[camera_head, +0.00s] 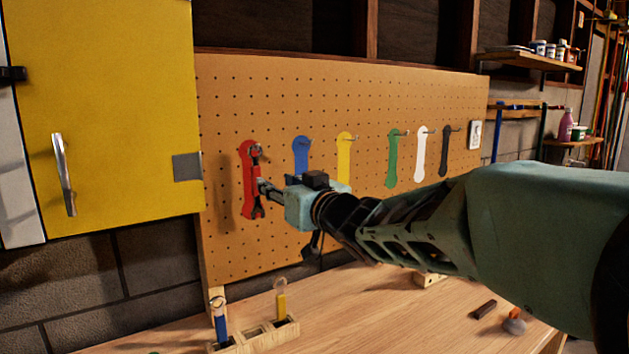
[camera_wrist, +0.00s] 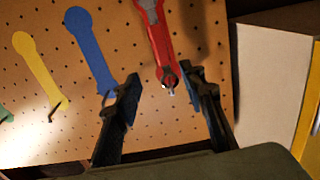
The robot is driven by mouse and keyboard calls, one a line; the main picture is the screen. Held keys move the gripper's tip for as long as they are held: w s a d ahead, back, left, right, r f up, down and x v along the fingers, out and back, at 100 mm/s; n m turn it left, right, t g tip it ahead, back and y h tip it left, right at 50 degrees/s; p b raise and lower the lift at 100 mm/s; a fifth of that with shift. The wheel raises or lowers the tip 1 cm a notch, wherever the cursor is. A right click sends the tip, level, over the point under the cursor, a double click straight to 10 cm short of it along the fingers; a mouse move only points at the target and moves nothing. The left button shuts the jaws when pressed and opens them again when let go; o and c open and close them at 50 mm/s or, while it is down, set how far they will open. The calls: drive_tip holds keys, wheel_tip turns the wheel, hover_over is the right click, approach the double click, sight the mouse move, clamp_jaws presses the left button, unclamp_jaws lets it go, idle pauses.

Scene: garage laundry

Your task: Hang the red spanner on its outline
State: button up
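The red spanner (camera_head: 257,172) is upright against its red outline (camera_head: 246,200) at the left of the pegboard. Its grey upper end is at the outline's peg, and its grey lower end points down. In the wrist view, which is upside down, the spanner (camera_wrist: 158,40) has its ring end around or right at the peg tip; the exact fit is too small to tell. My gripper (camera_head: 264,187) is beside the spanner's handle. In the wrist view my gripper (camera_wrist: 160,75) has its fingers apart, with a gap beside the spanner.
Blue (camera_head: 301,155), yellow (camera_head: 344,155), green, white and black outlines with pegs run rightward along the pegboard (camera_head: 300,245). A yellow cabinet (camera_head: 110,110) stands close on the left. Below, a wooden rack (camera_head: 262,340) on the workbench (camera_head: 380,310) holds blue- and yellow-handled spanners.

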sight(257, 171)
drive_tip(key=x, duration=0.3)
drive_tip(key=p+x, duration=0.1)
drive_tip(key=x, duration=0.7)
drive_tip(key=shift+s+a+r, duration=0.2)
drive_tip(key=shift+a+r, duration=0.05)
drive_tip(key=shift+r, duration=0.1)
clamp_jaws()
idle(0.3)
unclamp_jaws()
